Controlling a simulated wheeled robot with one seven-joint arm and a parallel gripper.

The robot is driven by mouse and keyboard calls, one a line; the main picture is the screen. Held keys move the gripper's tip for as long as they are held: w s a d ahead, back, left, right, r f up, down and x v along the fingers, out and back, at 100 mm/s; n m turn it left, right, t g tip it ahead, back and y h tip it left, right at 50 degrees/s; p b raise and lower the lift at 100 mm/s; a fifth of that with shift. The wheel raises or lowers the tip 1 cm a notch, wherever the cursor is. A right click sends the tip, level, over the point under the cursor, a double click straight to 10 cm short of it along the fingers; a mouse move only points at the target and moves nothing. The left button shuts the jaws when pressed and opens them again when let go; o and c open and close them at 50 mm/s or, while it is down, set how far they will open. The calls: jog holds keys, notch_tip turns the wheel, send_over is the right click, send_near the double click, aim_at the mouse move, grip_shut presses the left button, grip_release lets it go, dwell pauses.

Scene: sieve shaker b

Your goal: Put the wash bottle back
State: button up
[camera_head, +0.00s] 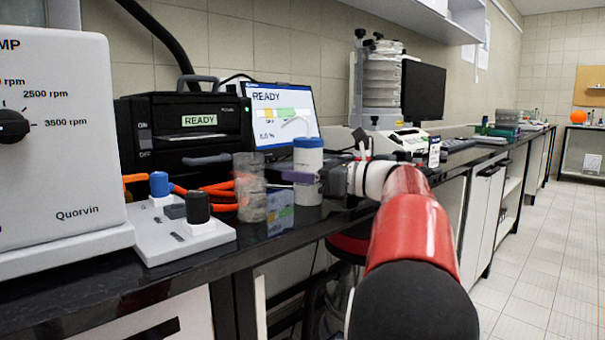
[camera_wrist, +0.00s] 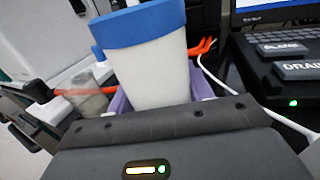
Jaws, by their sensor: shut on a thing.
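The wash bottle, a white bottle with a blue top (camera_head: 308,159), is upright near the front edge of the black bench in the head view. In the wrist view its white body (camera_wrist: 150,75) and blue band fill the upper middle. My gripper (camera_head: 301,178) is shut on it, with purple fingers around its body, reaching in from the right. The fingers also show beside the bottle in the wrist view (camera_wrist: 118,104). Whether its base touches the bench is unclear.
A clear jar stack (camera_head: 250,187) stands just left of the bottle, beside orange-red tubing (camera_head: 215,197) and a white base with blue and black knobs (camera_head: 183,232). Behind are a black READY unit (camera_head: 185,133) and a screen (camera_head: 283,117). A sieve stack (camera_head: 383,75) stands farther right.

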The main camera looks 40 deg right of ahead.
jog(key=o, duration=0.7)
jog(key=shift+r, duration=0.15)
jog(key=v, duration=1.2)
jog(key=shift+p, duration=0.3)
